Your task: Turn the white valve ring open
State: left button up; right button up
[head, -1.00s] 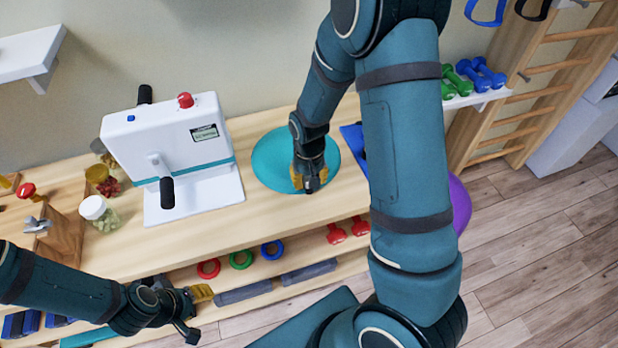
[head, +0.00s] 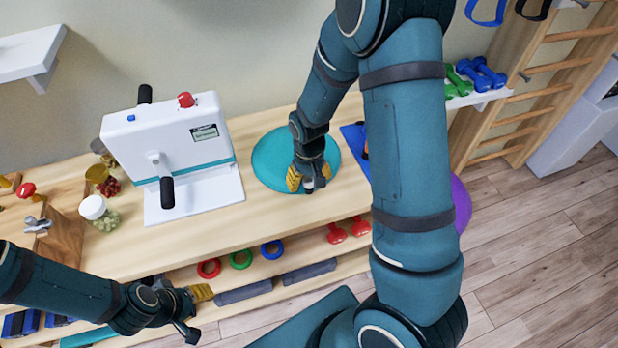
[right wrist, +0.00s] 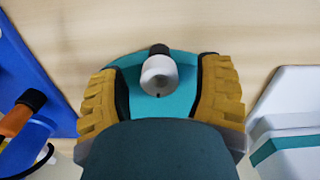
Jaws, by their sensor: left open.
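A small white valve ring (right wrist: 159,75) with a black stub behind it sits at the edge of a round teal cushion (right wrist: 182,92). My right gripper (right wrist: 160,92) is open, its yellow-padded fingers to either side of the ring with gaps between. In the head view my right gripper (head: 309,178) is low at the front edge of the teal cushion (head: 268,160), and a bit of the white ring (head: 309,191) shows between its fingers. My left gripper (head: 195,312) is open and empty, in front of the bench's lower shelf, far from the ring.
A white crank machine (head: 170,140) stands left of the cushion on the wooden bench (head: 215,218). A blue board (head: 352,138) lies close on its right. A jar (head: 98,213) and a wooden block (head: 62,240) stand at the left.

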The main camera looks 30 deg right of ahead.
jog(key=shift+r, duration=0.1)
notch_tip(320, 180, up, 12)
dwell(0.6)
